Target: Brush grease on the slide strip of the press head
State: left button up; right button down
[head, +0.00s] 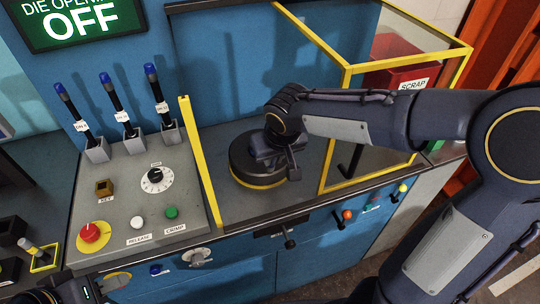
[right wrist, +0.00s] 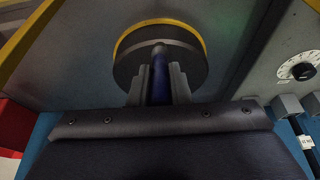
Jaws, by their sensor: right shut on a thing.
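The press head (head: 245,180) is a round black body with a yellow band, standing on the grey bench bay; in the right wrist view it (right wrist: 190,45) is straight ahead of the fingers. My right gripper (head: 275,155) is over it, and in the right wrist view the gripper (right wrist: 160,85) is shut on a dark blue handle (right wrist: 160,80). The handle points at the press head; its tip overlaps the disc, and I cannot tell whether it touches. My left gripper (head: 70,292) shows only partly at the bottom left edge.
A grey control panel (head: 120,210) with several buttons and a dial stands left, with blue-capped black sticks (head: 112,100) behind it. A yellow post (head: 200,160) edges the bay. A yellow-framed clear guard (head: 345,110) and a red scrap box (head: 395,65) stand right.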

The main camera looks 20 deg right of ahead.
jog(key=shift+d, duration=0.25)
jog(key=shift+w, duration=0.15)
jog(key=shift+w+f, duration=0.1)
jog(key=shift+w, duration=1.75)
jog(key=shift+d, duration=0.6)
jog(key=shift+s+b, duration=0.4)
jog(key=shift+s, duration=1.6)
notch_tip(320, 180, up, 6)
jog(key=p, duration=0.4)
